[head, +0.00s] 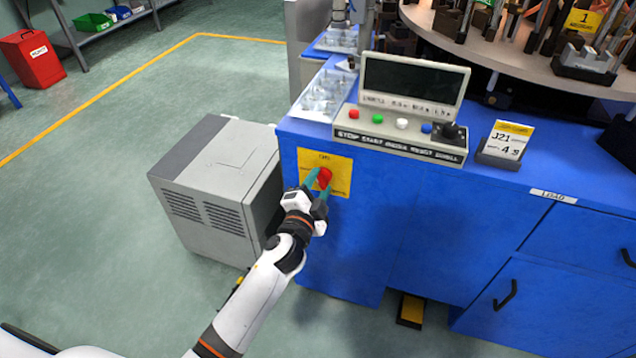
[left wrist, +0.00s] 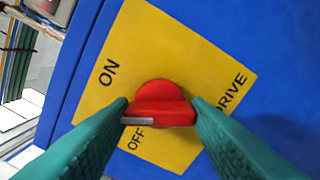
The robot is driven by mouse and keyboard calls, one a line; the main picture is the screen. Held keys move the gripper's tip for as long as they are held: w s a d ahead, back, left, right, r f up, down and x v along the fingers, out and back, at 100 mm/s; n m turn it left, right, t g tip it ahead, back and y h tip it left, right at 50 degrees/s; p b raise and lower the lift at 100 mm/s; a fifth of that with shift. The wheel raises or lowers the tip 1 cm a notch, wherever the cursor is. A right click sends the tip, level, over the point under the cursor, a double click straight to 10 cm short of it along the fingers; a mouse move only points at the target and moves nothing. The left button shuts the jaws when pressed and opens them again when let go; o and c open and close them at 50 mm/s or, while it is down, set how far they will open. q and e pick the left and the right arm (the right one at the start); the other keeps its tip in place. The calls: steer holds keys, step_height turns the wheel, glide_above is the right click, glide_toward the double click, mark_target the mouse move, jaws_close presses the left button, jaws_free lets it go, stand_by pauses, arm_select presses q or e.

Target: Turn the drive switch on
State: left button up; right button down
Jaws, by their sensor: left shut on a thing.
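The drive switch is a red rotary knob (head: 324,176) on a yellow plate (head: 343,168) on the front of the blue cabinet. In the left wrist view the knob (left wrist: 160,104) has a raised grip bar lying level across the picture, with a pale mark on its left part, close to the OFF lettering. The plate (left wrist: 170,50) looks turned there, with ON at upper left, OFF below the knob and DRIVE at right. My left gripper (head: 320,182) is shut on the knob, its teal fingers (left wrist: 160,112) at the bar's two ends. My right gripper is not in view.
Above the switch, the blue cabinet top (head: 570,186) carries a control panel (head: 400,133) with coloured buttons, a clear tray (head: 322,95) and a card stand (head: 505,145). A grey box unit (head: 215,185) stands on the floor left of my gripper. Open floor lies further left.

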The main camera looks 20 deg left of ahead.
arm_select(q)
steer(key=m, duration=0.5)
steer(key=shift+m+p, duration=0.4)
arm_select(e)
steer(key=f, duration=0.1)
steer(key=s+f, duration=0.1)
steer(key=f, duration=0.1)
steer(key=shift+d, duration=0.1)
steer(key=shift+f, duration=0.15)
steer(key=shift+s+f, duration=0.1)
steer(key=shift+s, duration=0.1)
arm_select(q)
steer(key=shift+f, duration=0.1)
steer(key=o, duration=1)
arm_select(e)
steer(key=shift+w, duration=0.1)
